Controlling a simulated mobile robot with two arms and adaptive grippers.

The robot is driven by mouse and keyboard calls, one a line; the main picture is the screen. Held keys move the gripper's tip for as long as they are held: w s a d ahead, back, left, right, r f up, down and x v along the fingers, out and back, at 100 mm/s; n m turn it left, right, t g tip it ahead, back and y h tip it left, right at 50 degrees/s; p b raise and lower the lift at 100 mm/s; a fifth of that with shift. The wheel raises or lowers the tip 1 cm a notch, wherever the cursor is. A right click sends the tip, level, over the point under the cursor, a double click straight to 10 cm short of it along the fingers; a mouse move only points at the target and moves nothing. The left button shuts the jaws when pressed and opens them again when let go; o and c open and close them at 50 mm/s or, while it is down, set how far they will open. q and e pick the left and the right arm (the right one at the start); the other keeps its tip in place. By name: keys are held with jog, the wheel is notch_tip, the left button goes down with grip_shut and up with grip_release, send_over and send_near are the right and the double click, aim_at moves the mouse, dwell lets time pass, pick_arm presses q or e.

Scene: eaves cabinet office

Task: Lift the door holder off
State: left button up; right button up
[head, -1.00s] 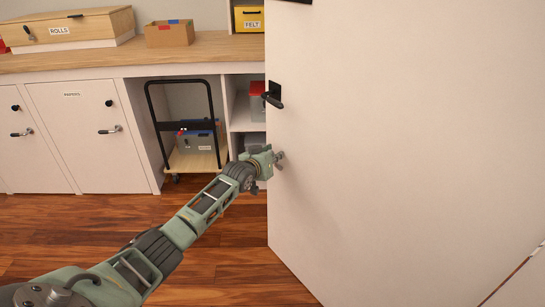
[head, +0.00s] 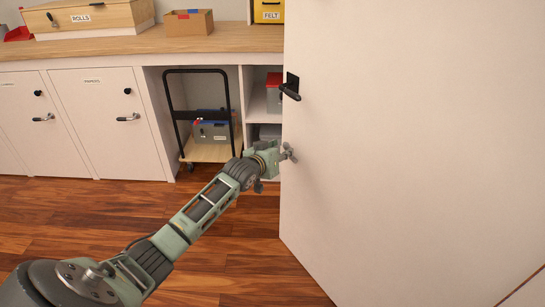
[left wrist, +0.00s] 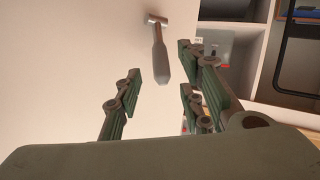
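The door holder (left wrist: 160,52) is on the white door (left wrist: 70,60): a metal bracket with a grey, rounded leg hanging from it, slightly tilted in the left wrist view. In the head view a small grey metal piece (head: 291,152), which looks like the holder, shows at the door's left edge, beside my gripper. My left gripper (head: 275,153) is at this edge, well below the black lever handle (head: 290,88). In the left wrist view the fingers of my left gripper (left wrist: 166,72) are apart, with the leg's lower end seen between them; contact cannot be told. My right gripper is not in view.
Behind the door edge are an open shelf and a trolley (head: 210,152) carrying a grey box. White cabinets (head: 105,140) stand at left under a wooden worktop (head: 120,45). The wooden floor (head: 235,270) is clear in front of them.

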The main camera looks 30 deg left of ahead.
pick_arm(q)
jog(key=shift+v, duration=3)
